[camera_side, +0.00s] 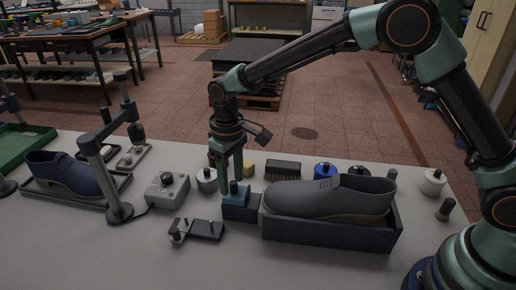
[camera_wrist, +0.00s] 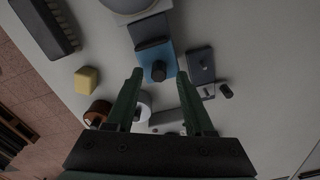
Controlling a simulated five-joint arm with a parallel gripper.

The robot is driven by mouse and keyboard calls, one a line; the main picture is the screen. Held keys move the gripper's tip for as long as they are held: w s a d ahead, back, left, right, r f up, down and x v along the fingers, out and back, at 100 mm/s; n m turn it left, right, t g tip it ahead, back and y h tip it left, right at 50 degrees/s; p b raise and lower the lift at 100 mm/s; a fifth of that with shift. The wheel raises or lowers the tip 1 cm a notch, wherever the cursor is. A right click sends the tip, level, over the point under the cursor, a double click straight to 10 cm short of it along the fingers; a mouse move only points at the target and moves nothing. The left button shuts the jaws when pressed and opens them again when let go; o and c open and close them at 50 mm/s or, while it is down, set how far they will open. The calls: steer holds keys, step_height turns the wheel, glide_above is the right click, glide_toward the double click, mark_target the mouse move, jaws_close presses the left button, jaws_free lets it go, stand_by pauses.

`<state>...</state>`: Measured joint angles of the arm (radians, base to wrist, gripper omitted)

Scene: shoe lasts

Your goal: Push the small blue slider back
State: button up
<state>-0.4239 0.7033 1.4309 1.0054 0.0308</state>
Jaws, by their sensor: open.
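The small blue slider (camera_side: 236,198) sits at the left end of the dark tray (camera_side: 330,236) that holds a grey shoe (camera_side: 330,196). A short black knob stands up on the slider; in the wrist view the blue slider (camera_wrist: 150,57) and its knob show in the upper middle. My gripper (camera_side: 232,182) points down at the slider, its fingers apart. In the wrist view my gripper (camera_wrist: 159,75) has one fingertip on each side of the knob, with a gap visible on both sides. I cannot tell the fingertips' exact height above the slider.
A dark plate with pegs (camera_side: 197,229) lies front left of the slider. A grey box with a knob (camera_side: 167,189), a round grey piece (camera_side: 207,181), a yellow block (camera_side: 248,168) and a brush (camera_side: 283,169) stand around.

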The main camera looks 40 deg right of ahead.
mark_target(231, 183)
step_height(231, 183, up, 12)
steer(key=shift+f, duration=0.2)
stand_by(0.4)
steer(key=s+d+r+m+t, duration=0.1)
steer(key=s+d+r, duration=0.2)
steer(key=d, duration=0.3)
steer(key=s+d+r+m+t, duration=0.1)
steer(key=s+d+r+t, duration=0.15)
steer(key=d+r, duration=0.2)
steer(key=s+d+f+m+t, duration=0.2)
steer(key=s+d+f, duration=0.1)
steer(key=s+d, duration=0.6)
steer(key=shift+s+d+m, duration=0.3)
steer(key=shift+s+d, duration=0.1)
steer(key=shift+s, duration=0.6)
